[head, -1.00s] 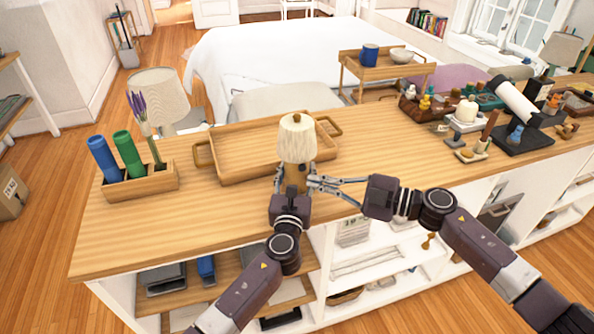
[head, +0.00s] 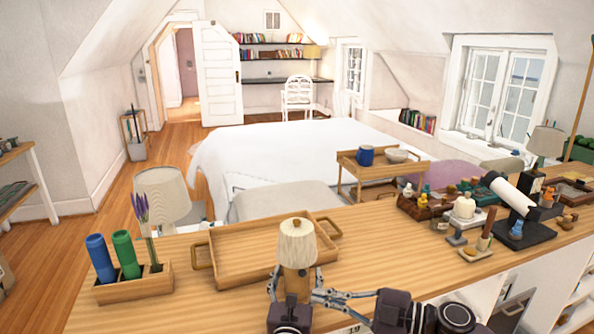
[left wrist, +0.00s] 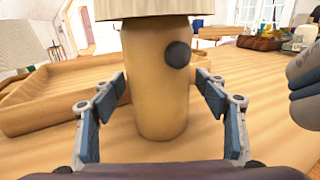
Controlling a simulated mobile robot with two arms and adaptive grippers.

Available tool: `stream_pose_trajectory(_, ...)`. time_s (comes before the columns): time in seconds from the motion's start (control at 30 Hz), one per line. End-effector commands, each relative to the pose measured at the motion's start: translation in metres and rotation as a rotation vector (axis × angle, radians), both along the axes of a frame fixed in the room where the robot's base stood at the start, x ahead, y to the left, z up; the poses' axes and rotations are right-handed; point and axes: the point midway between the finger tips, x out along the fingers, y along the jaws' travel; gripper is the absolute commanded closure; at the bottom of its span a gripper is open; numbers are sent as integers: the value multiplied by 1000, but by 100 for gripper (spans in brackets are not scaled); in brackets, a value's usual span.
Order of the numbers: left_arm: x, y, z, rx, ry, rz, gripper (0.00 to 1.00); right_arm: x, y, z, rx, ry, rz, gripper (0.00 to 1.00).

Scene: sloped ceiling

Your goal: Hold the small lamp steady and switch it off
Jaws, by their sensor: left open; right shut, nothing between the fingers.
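The small lamp (head: 297,243) stands upright at the front of the wooden counter, with a pale ribbed shade and a wooden base. In the left wrist view its cylindrical base (left wrist: 155,95) fills the middle, with a round dark knob (left wrist: 178,54) on its upper right. My left gripper (head: 295,284) is open, one finger on each side of the base; gaps show between fingers and wood. My right gripper (head: 317,295) is shut and empty, its tips close to the lamp base's right side. Whether they touch it is unclear. Part of it shows at the left wrist view's right edge (left wrist: 304,75).
A wooden tray (head: 232,284) lies just behind the lamp. A wooden box (head: 135,289) with blue and green cylinders stands at left. Several small items and a white cylinder on a black stand (head: 513,195) crowd the right. Bare counter lies between tray and box.

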Motion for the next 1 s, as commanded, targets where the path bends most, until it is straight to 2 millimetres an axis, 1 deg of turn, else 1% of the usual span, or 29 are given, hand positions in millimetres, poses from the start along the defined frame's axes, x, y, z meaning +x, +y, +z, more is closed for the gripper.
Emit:
stream_pose_trajectory(0.17,-3,0,0,0,0,0,33,0,0,0,0,0,0,100)
stream_pose_trajectory(0.27,-10,1,-1,0,0,0,33,0,0,0,0,0,0,100)
stream_pose_trajectory(0.37,-23,3,-1,-1,0,0,33,0,0,0,0,0,0,100)
stream_pose_trajectory(0.7,-85,9,-1,0,1,0,33,0,0,0,0,0,0,100)
stream_pose_trajectory(0.8,-100,11,-1,0,2,-1,33,0,0,0,0,0,0,100)
stream_pose_trajectory(0.9,-111,11,-1,-1,1,0,33,0,0,0,0,0,0,100)
stream_pose_trajectory(1.0,-117,12,-1,0,1,0,33,0,0,0,0,0,0,100)
